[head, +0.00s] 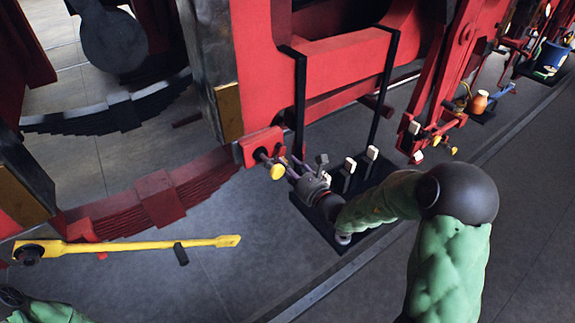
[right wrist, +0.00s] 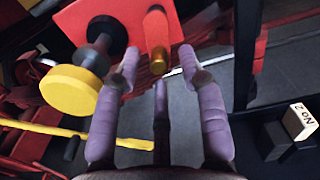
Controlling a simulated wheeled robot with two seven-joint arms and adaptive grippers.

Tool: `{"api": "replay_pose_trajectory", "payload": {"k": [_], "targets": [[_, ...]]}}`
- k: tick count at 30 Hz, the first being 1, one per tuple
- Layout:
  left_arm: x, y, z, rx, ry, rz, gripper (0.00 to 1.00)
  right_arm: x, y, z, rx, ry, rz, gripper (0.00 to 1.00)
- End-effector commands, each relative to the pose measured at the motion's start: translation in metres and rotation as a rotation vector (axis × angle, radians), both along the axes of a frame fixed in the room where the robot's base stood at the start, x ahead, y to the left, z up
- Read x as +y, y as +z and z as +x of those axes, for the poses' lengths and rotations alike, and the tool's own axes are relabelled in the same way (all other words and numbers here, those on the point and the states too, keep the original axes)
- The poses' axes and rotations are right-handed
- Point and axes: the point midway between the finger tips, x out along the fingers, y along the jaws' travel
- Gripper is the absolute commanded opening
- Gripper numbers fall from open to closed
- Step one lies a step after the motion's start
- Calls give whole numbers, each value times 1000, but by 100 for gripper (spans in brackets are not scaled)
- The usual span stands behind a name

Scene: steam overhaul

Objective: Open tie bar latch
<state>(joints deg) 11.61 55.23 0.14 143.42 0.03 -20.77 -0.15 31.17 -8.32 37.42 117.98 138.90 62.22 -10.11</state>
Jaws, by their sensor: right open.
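A red block (head: 260,147) sits at the end of the red leaf-spring beam, beside a tall black bar. A yellow round knob (head: 277,172) sticks out from it on a dark shaft. In the right wrist view the red block (right wrist: 112,22) fills the top, with the yellow knob (right wrist: 70,90) at left. A small red lever with a brass tip (right wrist: 158,60) hangs on the block's face. My right gripper (head: 287,164) is close to the block; its purple fingers (right wrist: 158,72) are spread around the brass tip, with no visible grip. Only part of my left arm shows at the bottom left.
A long yellow bar (head: 140,244) lies at lower left. A black base (head: 335,238) with several white-topped blocks, one marked "No 2" (right wrist: 299,120), stands under my right forearm. Black upright bars (head: 385,85) rise behind it.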

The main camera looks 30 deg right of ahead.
Motion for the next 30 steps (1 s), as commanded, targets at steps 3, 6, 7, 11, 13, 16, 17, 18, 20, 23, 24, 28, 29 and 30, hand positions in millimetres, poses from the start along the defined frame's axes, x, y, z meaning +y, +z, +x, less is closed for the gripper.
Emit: {"api": "replay_pose_trajectory", "payload": {"k": [3,6,7,11,13,16,17,18,20,23,24,28,29,30], "targets": [[0,0,0,0,0,0,40,1,0,8,-1,0,0,41],[0,0,0,0,0,0,40,1,0,11,-1,0,0,41],[0,0,0,0,0,0,40,1,0,11,-1,0,0,41],[0,0,0,0,0,0,40,1,0,11,-1,-1,0,41],[0,0,0,0,0,0,40,1,0,11,-1,-1,-1,41],[0,0,0,0,0,0,40,1,1,11,-1,-1,-1,16],[0,0,0,0,0,0,40,1,1,11,-1,-1,-1,7],[0,0,0,0,0,0,40,1,0,11,-1,-1,-1,0],[0,0,0,0,0,0,40,1,0,11,0,-1,-1,0],[0,0,0,0,0,0,40,1,0,11,0,-1,-1,0],[0,-1,0,0,0,0,40,1,0,11,-1,-1,-6,0],[0,-8,0,0,0,0,40,-1,-2,11,-5,-1,-60,0],[0,-10,0,0,0,0,40,-2,-2,11,-7,-2,-79,0],[0,-12,0,0,0,0,40,-3,-2,11,-9,-2,-99,0]]}}
